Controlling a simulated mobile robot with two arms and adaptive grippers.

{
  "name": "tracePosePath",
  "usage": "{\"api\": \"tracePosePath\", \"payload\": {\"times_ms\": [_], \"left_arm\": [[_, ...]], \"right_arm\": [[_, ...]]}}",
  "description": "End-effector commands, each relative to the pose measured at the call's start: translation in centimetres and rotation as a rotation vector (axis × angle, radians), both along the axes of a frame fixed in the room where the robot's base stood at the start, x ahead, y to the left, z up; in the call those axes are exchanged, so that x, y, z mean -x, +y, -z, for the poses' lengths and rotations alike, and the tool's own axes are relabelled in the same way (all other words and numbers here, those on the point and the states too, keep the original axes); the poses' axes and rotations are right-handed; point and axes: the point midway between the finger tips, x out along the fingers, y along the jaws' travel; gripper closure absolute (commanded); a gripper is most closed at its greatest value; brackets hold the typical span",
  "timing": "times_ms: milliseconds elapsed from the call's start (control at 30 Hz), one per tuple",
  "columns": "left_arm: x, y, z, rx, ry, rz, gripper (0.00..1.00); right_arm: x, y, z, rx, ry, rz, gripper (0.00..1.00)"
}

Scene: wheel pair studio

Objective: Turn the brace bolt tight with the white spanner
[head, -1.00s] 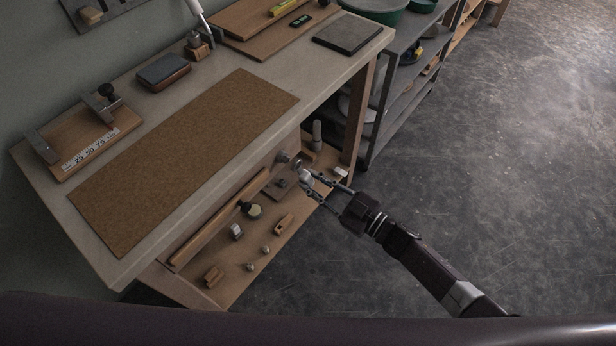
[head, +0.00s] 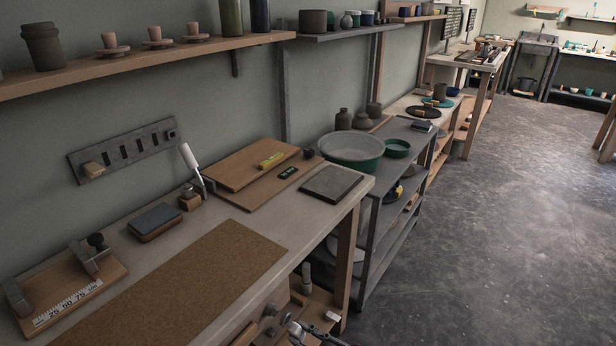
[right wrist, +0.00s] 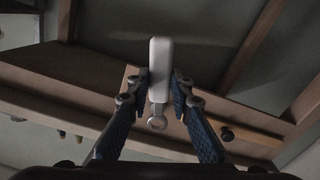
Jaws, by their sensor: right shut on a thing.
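My right gripper (head: 299,332) shows only at the bottom edge of the head view, low in front of the workbench. In the right wrist view my right gripper (right wrist: 154,90) has its two blue-padded fingers shut on the white spanner (right wrist: 160,66). The spanner has a pale blocky handle and a metal ring end (right wrist: 157,123) between the fingers. My left gripper is not in view.
The workbench (head: 330,205) carries a brown mat (head: 185,290), a dark slab (head: 331,183) and a clamp board at left. A grey shelf unit (head: 400,150) with green basins stands beyond it. Wooden beams are close to the gripper.

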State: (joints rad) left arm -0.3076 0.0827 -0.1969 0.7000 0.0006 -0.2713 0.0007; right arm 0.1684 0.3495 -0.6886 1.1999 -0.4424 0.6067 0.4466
Motion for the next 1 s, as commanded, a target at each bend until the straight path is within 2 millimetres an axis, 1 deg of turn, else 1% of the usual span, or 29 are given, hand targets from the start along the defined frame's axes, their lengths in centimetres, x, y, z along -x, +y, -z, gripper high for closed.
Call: {"api": "tracePosePath", "payload": {"times_ms": [33, 200, 300, 400, 667, 767, 867, 1000], "left_arm": [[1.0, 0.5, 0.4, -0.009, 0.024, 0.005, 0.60], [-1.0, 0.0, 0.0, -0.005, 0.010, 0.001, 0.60], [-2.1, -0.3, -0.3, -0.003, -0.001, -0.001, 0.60], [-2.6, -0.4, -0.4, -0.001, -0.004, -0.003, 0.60], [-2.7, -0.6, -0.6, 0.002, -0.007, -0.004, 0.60], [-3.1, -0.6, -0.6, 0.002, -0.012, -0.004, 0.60], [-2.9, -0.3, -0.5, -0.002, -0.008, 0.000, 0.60], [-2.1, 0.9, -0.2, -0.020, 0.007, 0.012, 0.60]], "right_arm": [[-0.4, 0.5, 0.3, 0.000, -0.002, 0.001, 1.00], [-1.2, 1.6, 0.2, -0.001, -0.002, 0.000, 1.00], [-1.5, 2.0, 0.2, 0.001, -0.001, 0.000, 1.00], [-1.6, 2.2, 0.1, 0.000, 0.000, 0.000, 1.00], [-1.6, 2.2, 0.1, 0.000, 0.000, 0.001, 1.00], [-1.6, 2.2, 0.1, 0.000, 0.000, 0.001, 1.00], [-1.6, 2.2, 0.3, 0.001, 0.000, 0.001, 1.00], [-1.5, 2.0, 1.0, 0.000, 0.001, 0.003, 1.00]]}}
